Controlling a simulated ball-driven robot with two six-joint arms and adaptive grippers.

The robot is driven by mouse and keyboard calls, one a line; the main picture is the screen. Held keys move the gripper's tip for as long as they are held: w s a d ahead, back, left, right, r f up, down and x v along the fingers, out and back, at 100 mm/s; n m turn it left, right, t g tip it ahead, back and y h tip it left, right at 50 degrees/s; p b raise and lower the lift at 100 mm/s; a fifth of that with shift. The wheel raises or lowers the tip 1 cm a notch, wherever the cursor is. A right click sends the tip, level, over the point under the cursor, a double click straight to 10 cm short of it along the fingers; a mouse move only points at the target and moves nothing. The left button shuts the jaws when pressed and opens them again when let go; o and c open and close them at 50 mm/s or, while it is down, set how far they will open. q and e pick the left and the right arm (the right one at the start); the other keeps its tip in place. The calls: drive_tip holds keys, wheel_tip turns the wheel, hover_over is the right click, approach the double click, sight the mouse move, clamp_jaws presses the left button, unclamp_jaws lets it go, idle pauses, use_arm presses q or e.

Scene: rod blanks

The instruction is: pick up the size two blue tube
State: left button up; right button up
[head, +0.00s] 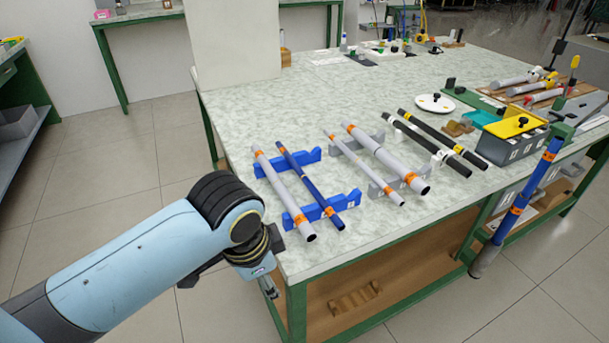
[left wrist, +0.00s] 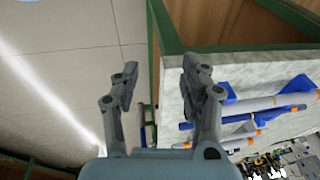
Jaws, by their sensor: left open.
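A thin dark blue tube (head: 307,183) with orange bands lies across two blue holders on the near left part of the table, beside a thicker grey tube (head: 283,191). The blue tube also shows in the left wrist view (left wrist: 240,117). A thicker blue tube (head: 531,181) with orange bands slants down past the table's right edge. I cannot read a size on either blue tube. My left gripper (head: 268,287) hangs below and left of the table's near corner, apart from the tubes. In the left wrist view my left gripper (left wrist: 160,70) is open and empty. My right gripper is not in view.
Grey holders (head: 377,190) carry two grey tubes right of the blue holders (head: 293,218). Black rods (head: 432,133) lie beyond. A yellow-topped box (head: 513,128) stands at right. The table's near corner and green leg (head: 296,310) are close to my left gripper.

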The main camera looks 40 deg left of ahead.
use_arm(q)
drive_tip(key=w+r+m, duration=0.1)
drive_tip(key=w+m, duration=0.2)
drive_tip(key=w+r+m, duration=0.1)
drive_tip(key=w+m, duration=0.1)
drive_tip(key=w, duration=0.2)
drive_tip(key=w+a+r+m+g, duration=0.1)
drive_tip(key=w+m, duration=0.2)
drive_tip(key=shift+w+r+m+p, duration=0.15)
drive_tip(key=shift+r+m+p, duration=0.1)
drive_tip(key=shift+m+p, duration=0.1)
drive_tip(key=w+a+r+m+g+h, duration=0.1)
drive_tip(key=w+r+m, duration=0.5)
drive_tip(key=w+m, duration=0.2)
hover_over(333, 212)
drive_tip(key=s, duration=0.1)
wheel_tip(333, 212, down, 5)
drive_tip(key=shift+m, duration=0.45)
drive_tip(key=f, duration=0.5)
drive_tip(key=shift+w+f+b, duration=0.2)
drive_tip(key=shift+w+b, duration=0.1)
drive_tip(key=shift+w, duration=0.1)
drive_tip(key=shift+c, duration=0.4)
clamp_jaws()
